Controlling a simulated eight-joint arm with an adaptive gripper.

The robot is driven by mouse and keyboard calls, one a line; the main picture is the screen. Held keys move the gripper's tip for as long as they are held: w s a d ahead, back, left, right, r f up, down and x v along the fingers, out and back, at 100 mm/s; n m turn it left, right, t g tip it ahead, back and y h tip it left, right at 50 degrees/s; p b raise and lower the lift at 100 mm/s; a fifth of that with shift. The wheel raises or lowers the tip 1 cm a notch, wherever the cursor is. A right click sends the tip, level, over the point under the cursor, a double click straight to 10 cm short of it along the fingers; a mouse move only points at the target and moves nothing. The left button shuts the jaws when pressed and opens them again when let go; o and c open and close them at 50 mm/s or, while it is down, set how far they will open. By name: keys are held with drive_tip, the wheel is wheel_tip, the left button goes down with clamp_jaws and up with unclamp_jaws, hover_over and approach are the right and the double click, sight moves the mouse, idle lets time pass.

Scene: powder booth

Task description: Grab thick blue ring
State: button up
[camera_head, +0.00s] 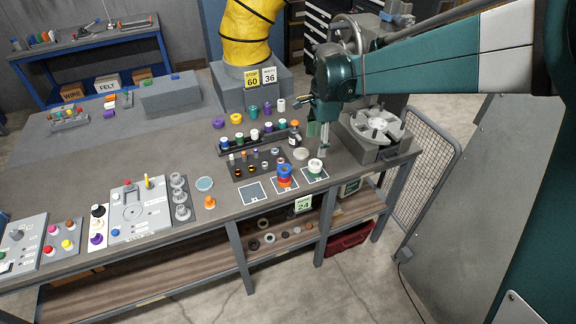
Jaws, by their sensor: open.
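A blue ring (285,169) sits at the top of a small stack on a dark mat with a white outline, near the front edge of the bench. An orange-red ring (285,182) lies under it. My gripper (323,151) points down to the right of the stack, above a white-and-green round piece (315,167) on the neighbouring mat. It is open and looks apart from the blue ring. The fingers are small in this view, and whether they touch the white-and-green piece cannot be told.
A dark tray of small parts (244,172) and a rack of coloured spools (232,146) stand left of and behind the stack. A grey machine with a round plate (376,126) stands at right. An empty outlined mat (255,194) lies left of the stack.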

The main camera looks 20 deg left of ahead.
sight(285, 167)
drive_tip(key=a+f+m+g, duration=0.1)
drive_tip(key=a+f+m, duration=0.1)
drive_tip(key=a+f, duration=0.8)
drive_tip(key=a, duration=0.2)
drive_tip(key=shift+w+a+m+h, duration=0.2)
drive_tip(key=shift+a+m+h, duration=0.1)
drive_tip(key=shift+a+m, duration=0.1)
drive_tip(key=shift+f, duration=1.25)
drive_tip(key=shift+s+d+f+p, duration=0.1)
drive_tip(key=shift+f+p, duration=0.05)
drive_tip(key=shift+f, duration=1.15)
drive_tip(key=shift+d+f+p, duration=0.1)
drive_tip(key=shift+f+p, duration=0.05)
drive_tip(key=shift+f, duration=1.15)
drive_tip(key=c, duration=1.1)
drive_tip(key=shift+r+b, duration=0.3)
drive_tip(key=shift+r, duration=4.75)
